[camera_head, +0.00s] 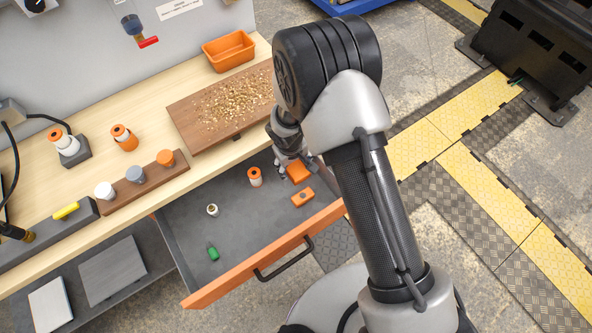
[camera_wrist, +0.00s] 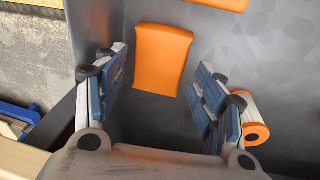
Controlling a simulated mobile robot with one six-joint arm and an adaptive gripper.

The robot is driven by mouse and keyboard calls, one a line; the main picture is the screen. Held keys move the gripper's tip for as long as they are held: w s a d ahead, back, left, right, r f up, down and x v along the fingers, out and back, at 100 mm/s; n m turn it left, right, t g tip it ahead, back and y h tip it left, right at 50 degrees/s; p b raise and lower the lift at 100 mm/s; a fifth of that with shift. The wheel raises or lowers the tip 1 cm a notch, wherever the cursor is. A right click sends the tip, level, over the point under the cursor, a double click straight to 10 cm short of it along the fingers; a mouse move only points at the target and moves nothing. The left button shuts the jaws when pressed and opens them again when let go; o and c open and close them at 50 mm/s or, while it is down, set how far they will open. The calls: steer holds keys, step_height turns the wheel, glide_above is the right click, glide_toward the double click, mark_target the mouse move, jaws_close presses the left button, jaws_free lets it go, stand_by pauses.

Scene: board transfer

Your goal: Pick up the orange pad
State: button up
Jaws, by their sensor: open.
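The orange pad (camera_wrist: 162,58) lies flat on the grey drawer floor, plain and slightly curved at its sides. In the wrist view it is ahead of my open gripper (camera_wrist: 160,80), between the lines of the two fingers, with nothing held. In the head view the pad (camera_head: 298,172) is in the right part of the open drawer, partly hidden by my gripper (camera_head: 287,160). I cannot tell the exact height of the fingertips above the pad.
The open drawer (camera_head: 235,235) also holds an orange block with a dark spot (camera_head: 303,198), an orange-and-white cylinder (camera_head: 255,177) close to my right finger in the wrist view, a small white ring (camera_head: 212,210) and a green item (camera_head: 213,252). The workbench edge overhangs behind.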

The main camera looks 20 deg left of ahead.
mark_target(296, 168)
steer(key=f, duration=0.3)
steer(key=shift+w+f+b, duration=0.1)
steer(key=shift+w+b, duration=0.2)
steer(key=shift+b, duration=0.1)
steer(key=c, duration=0.7)
steer(key=shift+o, duration=0.2)
steer(key=shift+r, duration=0.2)
steer(key=shift+r, duration=0.2)
steer(key=shift+c, duration=0.6)
step_height(296, 168, up, 19)
steer(key=p, duration=0.6)
steer(key=shift+r+p, duration=0.2)
steer(key=shift+p, duration=0.15)
